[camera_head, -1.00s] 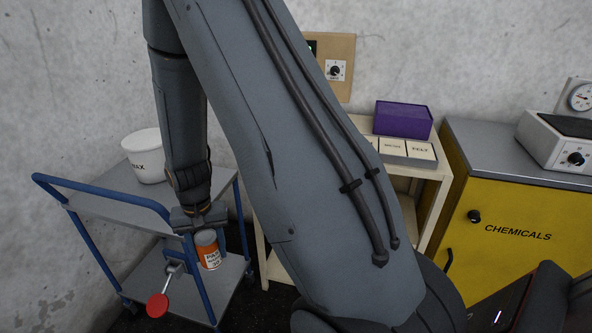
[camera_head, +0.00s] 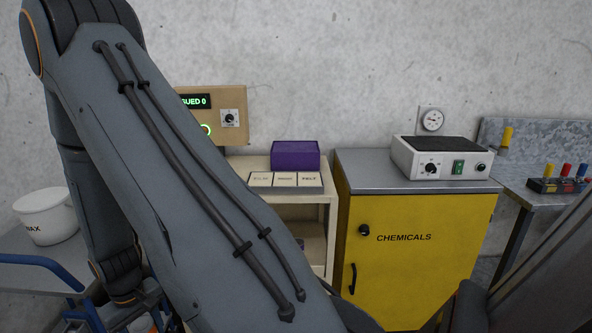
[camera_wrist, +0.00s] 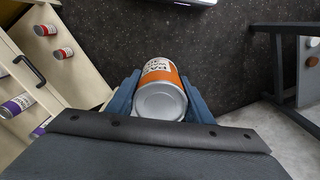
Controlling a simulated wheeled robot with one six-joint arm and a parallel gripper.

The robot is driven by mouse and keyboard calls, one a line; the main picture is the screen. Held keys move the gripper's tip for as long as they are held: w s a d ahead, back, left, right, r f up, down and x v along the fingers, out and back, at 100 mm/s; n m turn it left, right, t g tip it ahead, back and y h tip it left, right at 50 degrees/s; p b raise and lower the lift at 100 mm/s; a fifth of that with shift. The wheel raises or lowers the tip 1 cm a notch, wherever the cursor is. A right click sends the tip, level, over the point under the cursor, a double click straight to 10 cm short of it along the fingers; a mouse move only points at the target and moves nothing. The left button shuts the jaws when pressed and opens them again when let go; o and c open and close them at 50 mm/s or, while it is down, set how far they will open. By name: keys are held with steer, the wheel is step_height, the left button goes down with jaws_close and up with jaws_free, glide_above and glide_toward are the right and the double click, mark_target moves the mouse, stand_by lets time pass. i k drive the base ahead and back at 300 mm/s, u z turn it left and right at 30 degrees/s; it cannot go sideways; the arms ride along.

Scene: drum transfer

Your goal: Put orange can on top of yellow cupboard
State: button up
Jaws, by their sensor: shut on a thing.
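The orange can (camera_wrist: 160,88), with a white label and a pale metal end, is between the two blue fingers of my gripper (camera_wrist: 160,97) in the wrist view. My gripper is shut on it, and dark floor shows beyond. In the head view my arm hides most of the gripper; only a bit of orange shows at the bottom edge. The yellow cupboard (camera_head: 415,270), marked CHEMICALS, stands right of centre with its door shut. Its grey top (camera_head: 365,170) carries a white device (camera_head: 445,157) with a dark upper plate, and bare top shows to the left of the device.
A cream shelf (camera_head: 328,225) with a purple box (camera_head: 295,155) and labelled tiles stands left of the cupboard. A blue-railed trolley (camera_head: 35,262) holds a white tub (camera_head: 45,215) at left. A bench with coloured pegs (camera_head: 565,172) is at right.

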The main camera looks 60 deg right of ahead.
mark_target(375, 176)
steer(key=z, duration=1.95)
steer(key=i, duration=0.25)
steer(key=z, duration=0.05)
